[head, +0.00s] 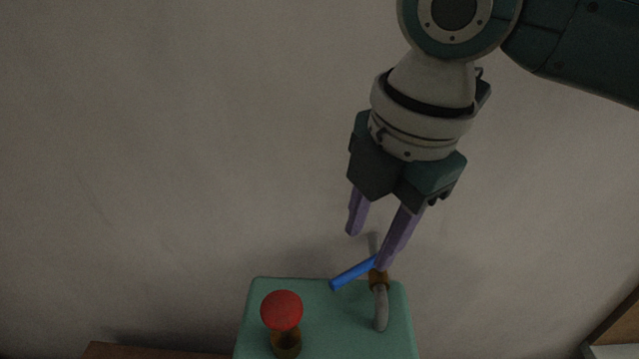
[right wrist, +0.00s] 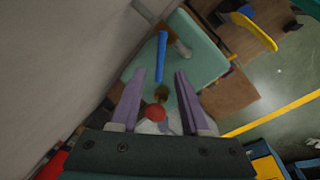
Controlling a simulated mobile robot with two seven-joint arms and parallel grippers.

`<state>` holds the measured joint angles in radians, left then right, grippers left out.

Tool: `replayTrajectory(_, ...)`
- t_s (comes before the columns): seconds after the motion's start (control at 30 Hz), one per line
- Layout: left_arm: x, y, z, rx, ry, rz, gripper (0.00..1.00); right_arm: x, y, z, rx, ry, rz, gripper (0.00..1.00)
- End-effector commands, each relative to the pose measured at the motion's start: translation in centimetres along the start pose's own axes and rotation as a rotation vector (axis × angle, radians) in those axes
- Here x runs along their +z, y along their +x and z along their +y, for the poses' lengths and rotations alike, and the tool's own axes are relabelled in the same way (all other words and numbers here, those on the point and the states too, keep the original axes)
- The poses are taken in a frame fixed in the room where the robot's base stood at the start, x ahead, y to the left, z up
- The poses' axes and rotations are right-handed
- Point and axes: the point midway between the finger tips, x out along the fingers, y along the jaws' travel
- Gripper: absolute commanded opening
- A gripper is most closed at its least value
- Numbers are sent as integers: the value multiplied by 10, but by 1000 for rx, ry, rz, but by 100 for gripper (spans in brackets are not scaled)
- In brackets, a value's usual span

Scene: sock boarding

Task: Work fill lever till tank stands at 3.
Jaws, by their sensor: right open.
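A blue lever (head: 353,273) sticks out to the left from a brass collar (head: 378,279) on a grey bent pipe (head: 381,308), above a green box (head: 335,310). A red ball knob (head: 282,310) stands on a brass stem to the left. My right gripper (head: 368,250) has purple fingers apart and points down just above the lever; one fingertip overlaps the lever's pipe end in the picture. In the right wrist view the lever (right wrist: 161,60) lines up with the gap between the fingers; I cannot tell contact. No tank level reading shows. My left gripper is not in view.
A plain wall (head: 180,150) stands behind the box. In the right wrist view a yellow bar (right wrist: 254,31) lies beside the box, over a brown surface (right wrist: 229,92), with a grey floor (right wrist: 285,70) beyond. Free room is left of the box.

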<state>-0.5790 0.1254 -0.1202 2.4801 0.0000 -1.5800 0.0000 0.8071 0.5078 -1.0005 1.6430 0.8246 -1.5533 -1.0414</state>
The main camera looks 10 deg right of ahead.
Motion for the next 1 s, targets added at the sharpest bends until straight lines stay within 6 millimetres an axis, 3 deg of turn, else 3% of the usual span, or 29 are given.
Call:
replayTrajectory(0.13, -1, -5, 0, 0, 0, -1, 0, 0, 27, -1, -4, 1, -1, 46)
replayTrajectory(0.3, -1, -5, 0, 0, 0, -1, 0, 0, 44, 0, -1, 1, 0, 46)
replayTrajectory(0.63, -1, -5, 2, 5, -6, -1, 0, 0, 49, 0, 1, 1, -1, 46)
replayTrajectory(1.0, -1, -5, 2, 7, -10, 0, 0, 0, 49, 0, 1, 1, 0, 6)
